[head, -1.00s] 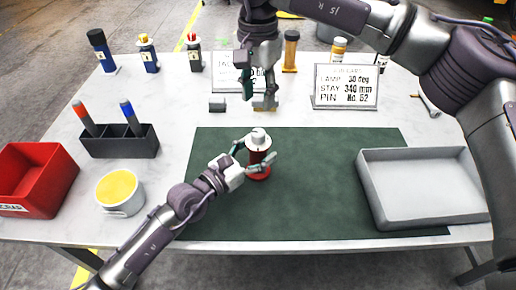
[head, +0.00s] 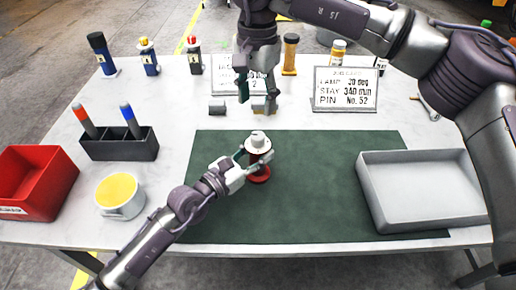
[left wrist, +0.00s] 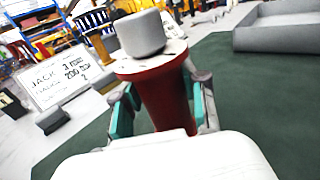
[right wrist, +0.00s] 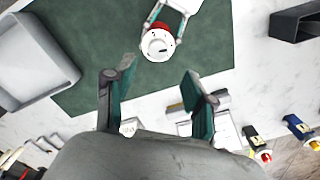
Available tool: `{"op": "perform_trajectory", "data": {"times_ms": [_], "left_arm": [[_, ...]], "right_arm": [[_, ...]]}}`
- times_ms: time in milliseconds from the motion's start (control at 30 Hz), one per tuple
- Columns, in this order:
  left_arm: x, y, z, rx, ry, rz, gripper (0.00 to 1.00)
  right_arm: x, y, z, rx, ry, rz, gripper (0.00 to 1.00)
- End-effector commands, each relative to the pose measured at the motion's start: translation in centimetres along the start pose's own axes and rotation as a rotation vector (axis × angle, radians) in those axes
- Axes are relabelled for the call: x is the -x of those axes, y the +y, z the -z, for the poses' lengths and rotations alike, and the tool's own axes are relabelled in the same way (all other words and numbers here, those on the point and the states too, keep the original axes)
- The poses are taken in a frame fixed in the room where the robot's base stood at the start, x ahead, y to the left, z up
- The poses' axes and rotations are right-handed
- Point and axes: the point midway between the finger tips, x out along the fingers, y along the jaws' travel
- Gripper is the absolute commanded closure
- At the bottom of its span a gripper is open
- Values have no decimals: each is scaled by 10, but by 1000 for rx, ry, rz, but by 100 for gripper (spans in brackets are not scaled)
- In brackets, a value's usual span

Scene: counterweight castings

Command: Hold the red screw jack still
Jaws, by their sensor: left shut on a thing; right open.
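The red screw jack (head: 258,172) stands upright on the green mat (head: 330,200), with a pale round top and a white cap. It fills the middle of the left wrist view (left wrist: 165,95) and shows from above in the right wrist view (right wrist: 160,42). My left gripper (head: 255,160) is shut on the jack's body, one finger on each side. My right gripper (head: 255,95) is open and empty above the table behind the mat; its two teal-padded fingers stand apart in the right wrist view (right wrist: 155,95).
A grey tray (head: 420,220) lies at the right of the mat. A red bin (head: 35,185), a yellow-topped tub (head: 120,212) and a dark holder (head: 120,150) with two markers are at left. Two placards (head: 345,105), small grey blocks (head: 217,107) and several bottles line the back.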

Motion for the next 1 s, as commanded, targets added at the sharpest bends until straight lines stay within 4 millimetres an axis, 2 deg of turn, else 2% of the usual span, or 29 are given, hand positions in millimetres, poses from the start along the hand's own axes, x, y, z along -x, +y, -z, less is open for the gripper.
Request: {"op": "perform_trajectory", "data": {"times_ms": [67, 167, 300, 400, 467, 667, 867, 1000], "left_arm": [[0, 0, 0, 1, 0, 0, 100], [0, 0, 0, 1, 0, 0, 100], [0, 0, 0, 0, 0, 0, 100], [0, 0, 0, 0, 0, -1, 100], [0, 0, 0, 0, 0, -1, 100], [0, 1, 0, 0, 0, -1, 100], [0, 1, 0, 0, 0, -1, 100], [0, 1, 0, 0, 0, -1, 100]], "right_arm": [[-10, -3, -10, 5, -54, 19, 41], [-27, -11, -35, 6, -191, 76, 41], [-46, -24, -85, -29, -492, 201, 41], [-48, -28, -108, -92, -714, 300, 41], [-48, -27, -112, -140, -830, 359, 41], [-50, -14, -98, -345, -1140, 560, 41], [-56, 15, -58, -613, -1355, 758, 41], [-71, 47, -22, -808, -1411, 887, 41]]}}
